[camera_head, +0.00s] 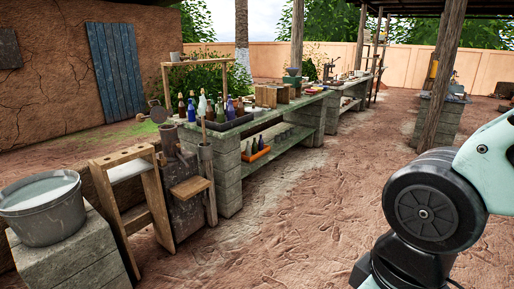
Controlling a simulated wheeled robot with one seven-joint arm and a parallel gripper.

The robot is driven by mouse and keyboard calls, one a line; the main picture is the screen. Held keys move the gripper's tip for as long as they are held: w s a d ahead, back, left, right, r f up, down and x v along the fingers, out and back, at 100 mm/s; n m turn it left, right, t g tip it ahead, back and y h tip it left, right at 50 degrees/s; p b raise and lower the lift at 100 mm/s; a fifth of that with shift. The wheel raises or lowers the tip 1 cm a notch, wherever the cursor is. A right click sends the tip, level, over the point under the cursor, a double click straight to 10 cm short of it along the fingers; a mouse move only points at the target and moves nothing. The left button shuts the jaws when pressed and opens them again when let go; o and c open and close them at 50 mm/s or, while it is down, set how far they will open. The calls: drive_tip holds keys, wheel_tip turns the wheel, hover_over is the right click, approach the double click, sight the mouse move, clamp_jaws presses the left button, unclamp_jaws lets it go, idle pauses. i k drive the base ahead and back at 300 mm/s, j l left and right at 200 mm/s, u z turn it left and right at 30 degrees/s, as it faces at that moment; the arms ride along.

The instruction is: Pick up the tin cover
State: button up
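I cannot make out the tin cover with certainty. A small round, dull brown disc (158,114) shows at the left end of the long workbench, by the bottles; it is too small to tell what it is. My arm comes in at the lower right, white-green with a dark round joint. My gripper is out of the picture.
The stone-block workbench (230,178) runs from the middle towards the back, with bottles (201,105) and wooden boxes (270,95) on top. A grey bucket (45,222) stands on a block at left, beside a wooden rack (146,190). The dirt floor (310,215) is open.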

sight(258, 111)
drive_tip(key=i, duration=2.5)
drive_tip(key=i+l+u, duration=0.1)
drive_tip(key=i+u, duration=0.2)
drive_tip(key=i, duration=0.3)
drive_tip(key=i+l+u, duration=0.25)
drive_tip(key=i, duration=0.3)
drive_tip(key=i+l+u, duration=0.3)
drive_tip(key=i, duration=0.25)
drive_tip(key=i+l+u, duration=0.3)
drive_tip(key=i+l, duration=0.2)
